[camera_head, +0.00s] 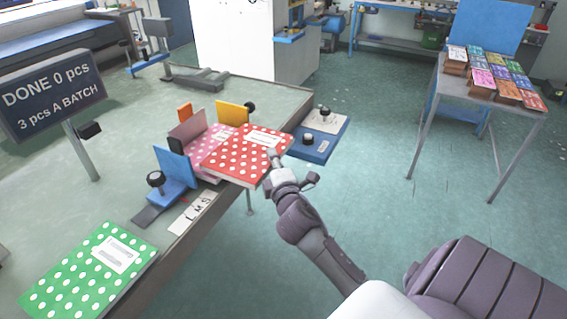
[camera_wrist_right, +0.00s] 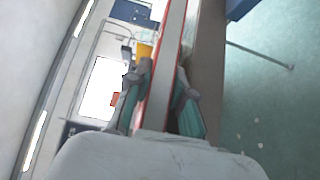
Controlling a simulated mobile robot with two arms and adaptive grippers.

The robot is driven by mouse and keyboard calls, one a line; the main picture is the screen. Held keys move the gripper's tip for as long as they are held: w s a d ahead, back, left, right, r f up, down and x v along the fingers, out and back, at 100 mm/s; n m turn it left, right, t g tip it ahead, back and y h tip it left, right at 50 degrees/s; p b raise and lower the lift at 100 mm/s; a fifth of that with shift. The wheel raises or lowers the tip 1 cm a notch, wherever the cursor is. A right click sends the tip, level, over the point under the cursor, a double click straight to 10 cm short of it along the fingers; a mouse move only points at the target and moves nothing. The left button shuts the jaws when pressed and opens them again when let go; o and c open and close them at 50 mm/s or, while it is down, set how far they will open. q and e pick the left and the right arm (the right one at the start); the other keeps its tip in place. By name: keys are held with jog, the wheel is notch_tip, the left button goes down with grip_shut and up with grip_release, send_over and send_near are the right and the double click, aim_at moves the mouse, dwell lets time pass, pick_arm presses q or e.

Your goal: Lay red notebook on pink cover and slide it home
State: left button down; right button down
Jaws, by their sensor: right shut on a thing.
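The red notebook (camera_head: 240,158) with white dots and a white label lies flat or nearly so at the jig on the table's edge. It overlaps the right part of the pink cover (camera_head: 202,142), whose left part shows beside it. I cannot tell whether they touch. My right gripper (camera_head: 273,160) is shut on the notebook's near right edge. In the right wrist view, the notebook (camera_wrist_right: 168,65) shows edge-on between the two fingers of the gripper (camera_wrist_right: 163,98). My left gripper is in neither view.
Blue (camera_head: 176,167), mauve (camera_head: 187,128) and yellow (camera_head: 232,113) upright plates stand around the cover. A blue block with black knobs (camera_head: 318,143) sits right of the notebook. A green dotted notebook (camera_head: 88,270) lies front left. A far stand (camera_head: 452,88) holds several small stacks.

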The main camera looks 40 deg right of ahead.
aim_at(250, 152)
jog(key=shift+w+a+b, duration=0.15)
jog(key=shift+w+a, duration=0.3)
jog(key=shift+w, duration=0.6)
jog(key=shift+w+a+b, duration=0.15)
jog(key=shift+w+a, duration=0.25)
jog(key=shift+w, duration=0.7)
jog(key=shift+w+a+b, duration=0.15)
jog(key=shift+w+a, duration=0.3)
jog(key=shift+w, duration=0.6)
jog(key=shift+f+b, duration=0.3)
jog(key=shift+f, duration=0.1)
jog(key=c, duration=0.9)
grip_release()
jog(key=shift+s, duration=0.1)
jog(key=shift+f, duration=0.2)
jog(key=shift+s, duration=0.1)
